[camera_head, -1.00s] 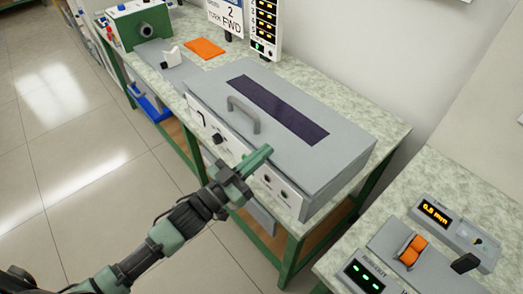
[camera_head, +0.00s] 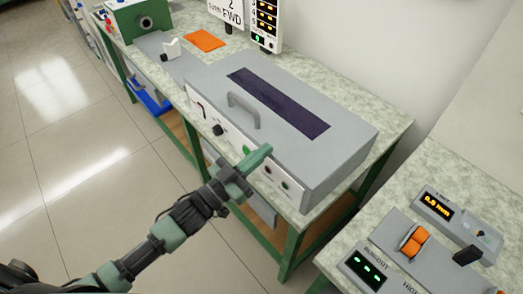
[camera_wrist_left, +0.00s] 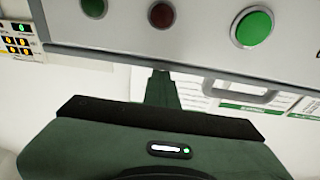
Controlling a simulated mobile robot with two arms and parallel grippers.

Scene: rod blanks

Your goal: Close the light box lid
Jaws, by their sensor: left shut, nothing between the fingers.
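The light box (camera_head: 225,135) is a grey box on the bench, with a white front panel carrying knobs, a green button and small lamps. Its grey lid (camera_head: 335,145) lies flat on top, with a dark window strip (camera_head: 278,103) and a grey handle (camera_head: 243,108); it looks down. My left gripper (camera_head: 256,158) is shut and empty, in front of the front panel near the green button. In the left wrist view, the panel's green button (camera_wrist_left: 254,28) and a dark red lamp (camera_wrist_left: 161,15) show above the gripper (camera_wrist_left: 160,88). My right gripper is not in view.
The speckled bench (camera_head: 350,100) has green legs. An orange cloth (camera_head: 204,40) and a green machine (camera_head: 138,18) are at its far left. A display panel (camera_head: 265,22) stands behind the box. Another bench at right holds a gauge (camera_head: 455,215) and an orange roller (camera_head: 413,241).

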